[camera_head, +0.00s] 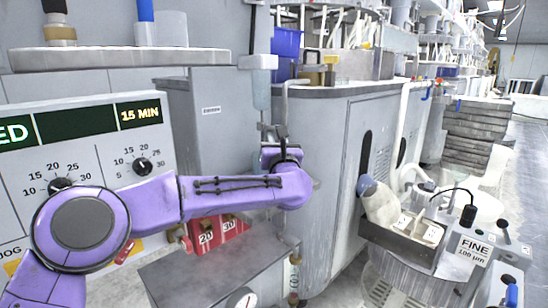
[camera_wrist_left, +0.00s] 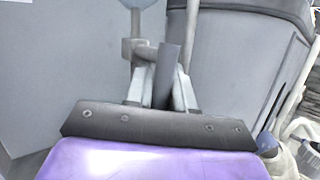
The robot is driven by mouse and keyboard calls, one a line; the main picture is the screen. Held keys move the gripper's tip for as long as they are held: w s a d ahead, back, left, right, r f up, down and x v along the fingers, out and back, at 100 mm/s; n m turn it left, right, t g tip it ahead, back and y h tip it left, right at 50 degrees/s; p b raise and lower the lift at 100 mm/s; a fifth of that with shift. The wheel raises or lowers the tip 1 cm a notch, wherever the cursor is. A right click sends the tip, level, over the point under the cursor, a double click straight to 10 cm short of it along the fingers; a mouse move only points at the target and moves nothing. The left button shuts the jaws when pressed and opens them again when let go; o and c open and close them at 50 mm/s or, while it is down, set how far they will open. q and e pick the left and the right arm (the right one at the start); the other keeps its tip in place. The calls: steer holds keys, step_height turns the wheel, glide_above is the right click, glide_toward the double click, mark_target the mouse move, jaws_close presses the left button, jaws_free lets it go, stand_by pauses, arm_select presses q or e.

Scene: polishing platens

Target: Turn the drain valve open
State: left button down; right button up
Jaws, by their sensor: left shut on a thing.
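The drain valve shows in the left wrist view as a grey valve body (camera_wrist_left: 139,49) on a thin vertical pipe with a dark flat handle (camera_wrist_left: 168,68). The handle points downward in that view, between my fingers. My left gripper (camera_wrist_left: 160,93) is shut on this handle. In the head view my left gripper (camera_head: 274,137) is small and reaches up to the valve, below a clear cylinder (camera_head: 262,88). The valve is largely hidden there by the gripper and wrist. My right gripper is in neither view.
A rounded grey cabinet (camera_head: 335,185) stands right beside the valve. A control panel with dials (camera_head: 105,155) is at the left, under a shelf (camera_head: 120,58). A red box marked 20 and 30 (camera_head: 232,228) lies below my forearm. A FINE-labelled machine (camera_head: 470,250) stands at right.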

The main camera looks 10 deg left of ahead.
arm_select(q)
steer(key=shift+w+d+n+y+b, duration=0.15)
steer(key=shift+n+y+b, duration=0.35)
steer(key=shift+n+b, duration=0.4)
steer(key=shift+r, duration=0.1)
steer(key=c, duration=1.1)
jaws_free()
steer(key=v, duration=0.9)
steer(key=shift+f+p, duration=0.25)
steer(key=shift+p, duration=0.15)
steer(key=shift+s+d+f, duration=0.2)
steer(key=shift+s, duration=0.4)
